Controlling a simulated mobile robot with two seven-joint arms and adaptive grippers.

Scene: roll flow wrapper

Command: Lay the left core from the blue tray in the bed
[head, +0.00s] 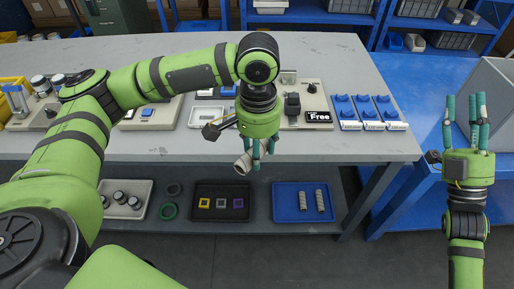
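My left gripper (256,155) hangs in front of the bench edge, fingers pointing down, shut on a pale grey-beige core (243,164). The core is tilted and partly hidden by the fingers. The blue tray (284,216) lies on the lower shelf, to the right of and below this gripper. Two upright-looking grey cores lie in it, one at its middle (303,201) and one to the right (320,201); its left part is bare. My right gripper (465,108) is open and empty at the far right, fingers pointing up. I cannot tell which fixture is the bed.
The front bench strip is mostly clear.

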